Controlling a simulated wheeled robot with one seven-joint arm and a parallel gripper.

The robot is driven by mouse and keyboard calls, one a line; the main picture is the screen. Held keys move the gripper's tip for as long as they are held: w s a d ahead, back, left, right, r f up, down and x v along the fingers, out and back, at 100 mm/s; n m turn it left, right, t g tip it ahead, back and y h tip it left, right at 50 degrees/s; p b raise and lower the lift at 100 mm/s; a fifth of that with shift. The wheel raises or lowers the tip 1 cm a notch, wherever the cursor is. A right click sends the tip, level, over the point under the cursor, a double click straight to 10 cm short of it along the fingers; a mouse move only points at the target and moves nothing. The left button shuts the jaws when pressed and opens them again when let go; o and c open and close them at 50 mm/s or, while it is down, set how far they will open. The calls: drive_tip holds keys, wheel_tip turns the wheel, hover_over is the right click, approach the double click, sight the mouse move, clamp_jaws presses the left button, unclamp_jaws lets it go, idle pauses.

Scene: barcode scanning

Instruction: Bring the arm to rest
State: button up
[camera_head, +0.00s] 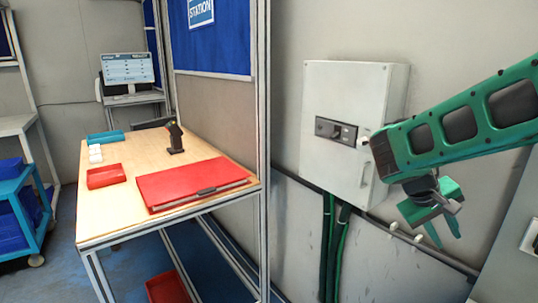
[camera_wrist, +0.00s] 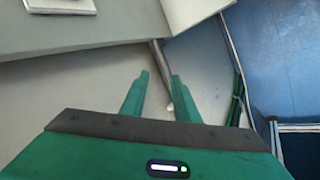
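My green arm reaches in from the right edge of the head view, in front of the grey wall. My gripper (camera_head: 447,238) hangs below the arm's end and points down, to the right of the grey switch box. In the wrist view my gripper (camera_wrist: 159,82) shows two green fingers with a clear gap between them. It is open and nothing is between the fingers. It is well apart from the workbench.
The grey switch box (camera_head: 340,105) is on the wall close to my arm. The workbench (camera_head: 128,148) at left carries a red binder (camera_head: 185,180), a barcode scanner (camera_head: 174,137), a red tray (camera_head: 106,176) and a teal tray (camera_head: 105,137). Cables run along the wall.

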drive_tip(key=s+a+f+m+g+y, duration=0.1)
drive_tip(key=s+m+y, duration=0.5)
drive_tip(key=s, duration=1.7)
wheel_tip(320, 180, down, 2)
drive_tip(key=shift+s+a+y, duration=0.4)
drive_tip(key=shift+a+y, duration=0.1)
drive_tip(key=shift+y, duration=0.3)
